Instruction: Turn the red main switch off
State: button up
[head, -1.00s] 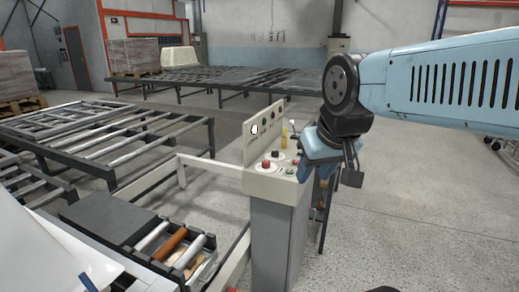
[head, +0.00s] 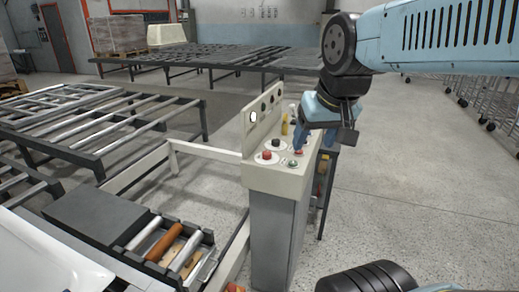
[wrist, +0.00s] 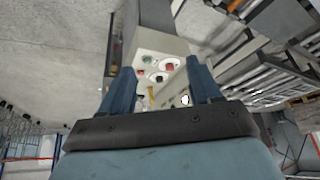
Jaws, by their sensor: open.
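The beige control panel (head: 262,178) stands on a grey pedestal in the middle of the head view. A red knob (head: 266,155) sits on a white disc at its left front, with a black knob (head: 275,142) behind it and a green button (head: 291,163) to the right. Another small red part (head: 298,152) shows just under my gripper (head: 312,142); I cannot tell which red part is the main switch. My gripper is open above the panel's right side, pointing down. In the wrist view, the red knob (wrist: 167,67) and green button (wrist: 141,72) show between the spread blue fingers.
The upright back plate (head: 262,117) rises behind the panel. A yellow part (head: 285,125) stands near the gripper. A roller tray (head: 165,245) and conveyor frames (head: 90,125) lie to the left. Open floor (head: 430,190) lies to the right.

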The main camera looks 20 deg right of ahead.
jog(key=w+r+m+g, duration=0.2)
jog(key=w, duration=0.8)
jog(key=m+g, duration=0.3)
jog(key=m, duration=0.4)
send_over(267, 152)
notch_tip(267, 152, down, 12)
notch_tip(267, 152, down, 13)
jog(key=shift+r, duration=0.1)
